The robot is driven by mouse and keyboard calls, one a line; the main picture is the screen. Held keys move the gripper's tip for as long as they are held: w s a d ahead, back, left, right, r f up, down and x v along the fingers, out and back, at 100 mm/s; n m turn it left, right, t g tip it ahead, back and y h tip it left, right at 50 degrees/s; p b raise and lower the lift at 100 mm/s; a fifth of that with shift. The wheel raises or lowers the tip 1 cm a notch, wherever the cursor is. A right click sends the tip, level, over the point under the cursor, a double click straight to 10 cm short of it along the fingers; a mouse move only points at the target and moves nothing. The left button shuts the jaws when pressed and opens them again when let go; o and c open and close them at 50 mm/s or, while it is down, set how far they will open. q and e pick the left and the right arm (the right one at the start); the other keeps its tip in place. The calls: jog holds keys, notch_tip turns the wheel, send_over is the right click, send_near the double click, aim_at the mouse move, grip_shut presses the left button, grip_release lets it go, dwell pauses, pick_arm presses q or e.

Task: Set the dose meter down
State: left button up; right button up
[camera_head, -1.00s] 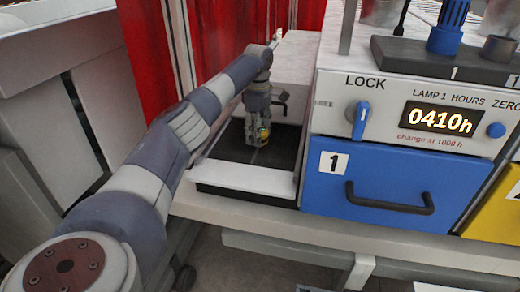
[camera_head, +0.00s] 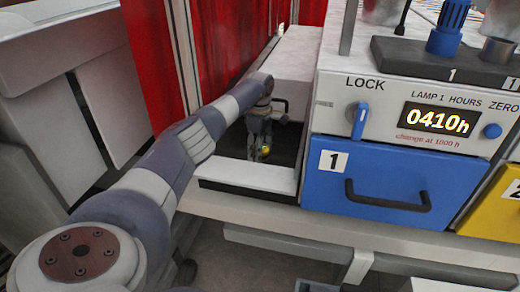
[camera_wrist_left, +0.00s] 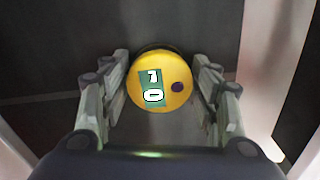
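The dose meter (camera_wrist_left: 160,80) is a yellow round piece with a green display with digits and a dark button. In the left wrist view it sits between the two fingers of my left gripper (camera_wrist_left: 163,75), with a narrow gap showing at the finger pads, so the gripper looks open around it. In the head view the dose meter (camera_head: 266,151) shows as a small yellow spot at the fingertips of my left gripper (camera_head: 258,155), low over the dark tray floor. Whether its underside touches the floor is hidden. My right gripper is not in view.
The tray's pale front rim (camera_head: 248,176) is close to the fingers. The white machine with a blue drawer (camera_head: 390,182) and lock knob (camera_head: 361,120) stands just right. A pale box (camera_head: 290,70) is behind, and a red curtain (camera_head: 225,40) hangs at the back left.

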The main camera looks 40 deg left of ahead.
pick_arm(q)
jog(key=shift+o, duration=0.2)
jog(key=shift+r, duration=0.5)
notch_tip(320, 180, up, 11)
jog(key=b, duration=0.2)
jog(key=shift+r, duration=0.15)
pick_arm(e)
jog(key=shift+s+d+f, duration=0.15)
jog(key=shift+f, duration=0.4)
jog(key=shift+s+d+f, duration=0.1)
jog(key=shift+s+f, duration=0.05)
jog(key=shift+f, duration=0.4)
pick_arm(q)
jog(key=shift+s, duration=0.1)
